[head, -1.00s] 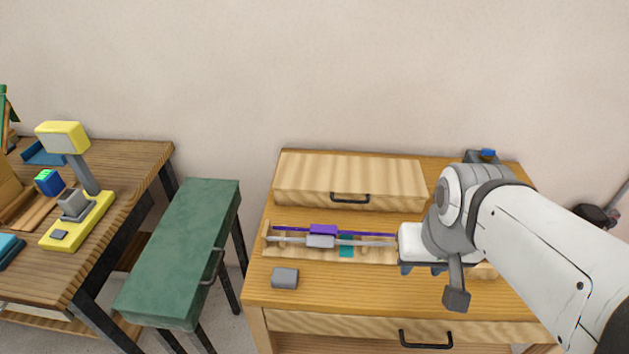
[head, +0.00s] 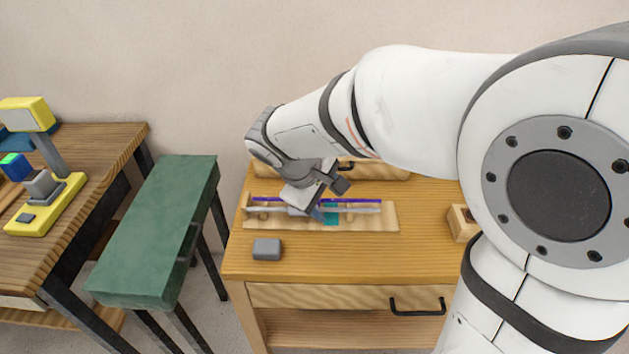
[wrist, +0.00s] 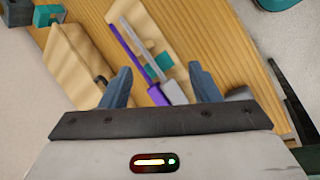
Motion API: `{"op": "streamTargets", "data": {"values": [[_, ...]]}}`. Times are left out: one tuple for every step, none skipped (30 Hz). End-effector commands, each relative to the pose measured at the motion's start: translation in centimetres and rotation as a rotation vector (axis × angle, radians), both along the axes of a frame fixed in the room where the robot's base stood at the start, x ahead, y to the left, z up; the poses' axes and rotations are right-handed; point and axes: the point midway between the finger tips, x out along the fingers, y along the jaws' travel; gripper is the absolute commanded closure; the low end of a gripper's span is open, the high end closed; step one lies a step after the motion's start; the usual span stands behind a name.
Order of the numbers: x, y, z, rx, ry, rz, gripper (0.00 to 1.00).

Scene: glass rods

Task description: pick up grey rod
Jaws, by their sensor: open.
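The grey rod (head: 366,210) lies lengthwise on a low wooden rack (head: 391,220) on the table, beside a purple rod (head: 350,201). In the wrist view the grey rod (wrist: 133,34) carries a light grey block (wrist: 172,92) near my end, next to the purple rod's block (wrist: 157,95). My gripper (head: 318,212) is over the left-middle part of the rack and hides part of both rods. In the wrist view my gripper (wrist: 162,87) is open, with the rod blocks showing between its fingers. I see no grip on either rod.
A teal piece (head: 331,217) sits on the rack by the rods. A wooden drawer box (head: 385,194) stands behind, mostly hidden by my arm. A loose grey block (head: 267,249) lies in front. A small open wooden box (head: 462,223) is at right.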

Motion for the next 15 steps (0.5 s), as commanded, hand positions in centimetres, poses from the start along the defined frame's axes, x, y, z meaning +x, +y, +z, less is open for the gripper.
{"op": "streamTargets", "data": {"values": [[0.9,2.1,-1.8,-0.049,0.004,0.078,0.44],[1.4,3.0,-2.2,-0.075,0.003,0.117,0.44],[1.9,4.1,-2.6,-0.105,0.0,0.16,0.44],[2.2,4.7,-3.0,-0.125,-0.001,0.186,0.44],[2.4,5.4,-3.2,-0.14,-0.004,0.21,0.44],[2.7,6.0,-3.4,-0.158,-0.006,0.235,0.44],[2.8,6.4,-3.6,-0.167,-0.008,0.249,0.44],[3.0,6.7,-3.7,-0.175,-0.009,0.259,0.44],[3.2,6.8,-3.9,-0.183,-0.011,0.269,0.44],[3.3,6.8,-4.1,-0.186,-0.011,0.272,0.44],[3.5,6.8,-4.3,-0.188,-0.012,0.274,0.44],[3.7,6.6,-4.7,-0.187,-0.011,0.277,0.44],[3.8,6.4,-5.0,-0.188,-0.011,0.276,0.44],[3.9,6.2,-5.2,-0.189,-0.01,0.276,0.44],[4.1,6.0,-5.6,-0.188,-0.009,0.276,0.44]]}}
